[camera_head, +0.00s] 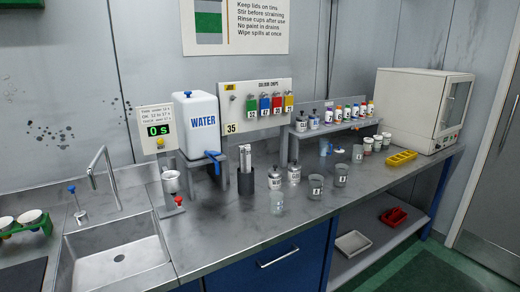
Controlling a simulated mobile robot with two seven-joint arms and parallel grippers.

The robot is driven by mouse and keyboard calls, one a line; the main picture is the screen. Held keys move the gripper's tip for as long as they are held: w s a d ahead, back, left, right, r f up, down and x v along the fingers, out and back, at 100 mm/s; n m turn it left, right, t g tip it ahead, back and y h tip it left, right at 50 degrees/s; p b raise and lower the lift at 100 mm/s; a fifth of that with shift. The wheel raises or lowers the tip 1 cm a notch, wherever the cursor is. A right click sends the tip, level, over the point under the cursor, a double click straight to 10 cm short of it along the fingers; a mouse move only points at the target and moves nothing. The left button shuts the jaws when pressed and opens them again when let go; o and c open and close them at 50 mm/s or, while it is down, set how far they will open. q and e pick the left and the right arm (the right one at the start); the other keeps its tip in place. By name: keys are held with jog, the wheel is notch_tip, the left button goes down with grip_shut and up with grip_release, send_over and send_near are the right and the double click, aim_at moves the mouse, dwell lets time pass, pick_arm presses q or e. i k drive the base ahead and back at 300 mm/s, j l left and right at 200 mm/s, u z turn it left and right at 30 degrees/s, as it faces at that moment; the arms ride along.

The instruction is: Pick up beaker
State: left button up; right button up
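Several small cup-like vessels stand upright on the steel counter (225,229). A clear beaker-like vessel (277,203) is near the front edge, at the middle. Grey vessels with white labels stand to its right: one (316,188) near the front edge, one (341,175) just behind it, and another (357,154) farther back. I cannot tell which of these the task calls the beaker. Neither of my grippers is in view, and nothing is seen touching these vessels.
A sink (115,258) with a tap (103,178) is at the left. A white oven-like box (420,105) is at the right.

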aim_at(276, 198)
jog(key=i+l+u, duration=0.1)
jog(key=l, duration=0.25)
jog(key=i+l, duration=0.25)
jog(key=l, duration=0.15)
jog(key=i+l+u, duration=0.15)
jog(key=l, duration=0.2)
jog(key=i+l, duration=0.15)
jog(key=l, duration=0.25)
jog(key=i+l+u, duration=0.15)
jog(key=l, duration=0.25)
jog(key=i+l, duration=0.1)
jog(key=l, duration=0.3)
jog(key=i+l+u, duration=0.15)
jog(key=l, duration=0.25)
